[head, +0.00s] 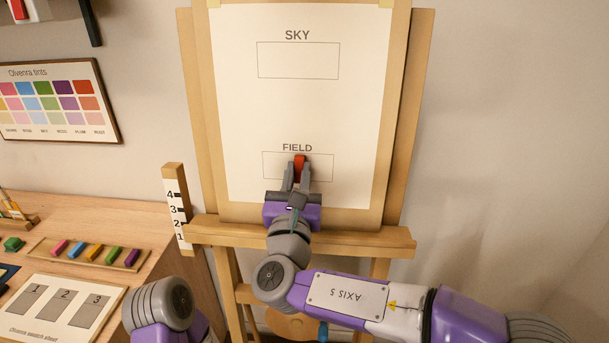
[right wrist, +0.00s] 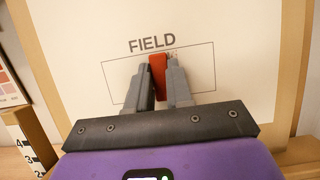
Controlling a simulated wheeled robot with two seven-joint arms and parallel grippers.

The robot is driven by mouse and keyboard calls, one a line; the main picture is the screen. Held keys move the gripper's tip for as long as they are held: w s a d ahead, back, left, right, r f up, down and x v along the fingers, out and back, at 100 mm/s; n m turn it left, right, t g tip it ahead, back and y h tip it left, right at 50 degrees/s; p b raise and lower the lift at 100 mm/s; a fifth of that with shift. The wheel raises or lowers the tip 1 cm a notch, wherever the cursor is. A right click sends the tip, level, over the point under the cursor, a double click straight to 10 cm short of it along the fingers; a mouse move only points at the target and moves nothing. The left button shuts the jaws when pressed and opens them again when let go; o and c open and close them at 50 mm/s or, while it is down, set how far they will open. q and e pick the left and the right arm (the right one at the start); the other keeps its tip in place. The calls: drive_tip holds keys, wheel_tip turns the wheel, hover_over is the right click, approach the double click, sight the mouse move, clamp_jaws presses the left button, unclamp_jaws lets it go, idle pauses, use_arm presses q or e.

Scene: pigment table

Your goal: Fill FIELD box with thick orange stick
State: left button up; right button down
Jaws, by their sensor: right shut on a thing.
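A white sheet (head: 240,110) on the wooden easel carries an outlined SKY box (head: 298,60) above and an outlined FIELD box (head: 322,166) below. My right gripper (head: 299,170) is shut on a short red-orange stick (head: 300,162) in front of the FIELD box. In the right wrist view the stick (right wrist: 158,72) stands upright between the fingers, its top near the box's upper line. A small faint mark (right wrist: 172,54) shows by that line, right of the stick. I cannot tell whether the stick touches the sheet. My left arm shows at the bottom left; its gripper is out of view.
A wooden rack (head: 90,254) of several coloured sticks lies on the table (head: 130,212) at left. A swatch sheet (head: 60,308) numbered 1 to 3 lies in front. A numbered wooden post (head: 175,205) stands by the easel ledge (head: 350,238). A tint chart hangs on the wall.

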sight(263, 159)
drive_tip(key=shift+a+p, duration=0.75)
drive_tip(key=shift+a, duration=2.9)
drive_tip(key=shift+d, duration=0.15)
drive_tip(key=shift+d+b, duration=0.6)
drive_tip(key=shift+d, duration=0.45)
drive_tip(key=shift+d+b, duration=2.15)
drive_tip(key=shift+d, duration=3.5)
drive_tip(key=shift+a+p, duration=1.8)
drive_tip(key=shift+a, duration=5.05)
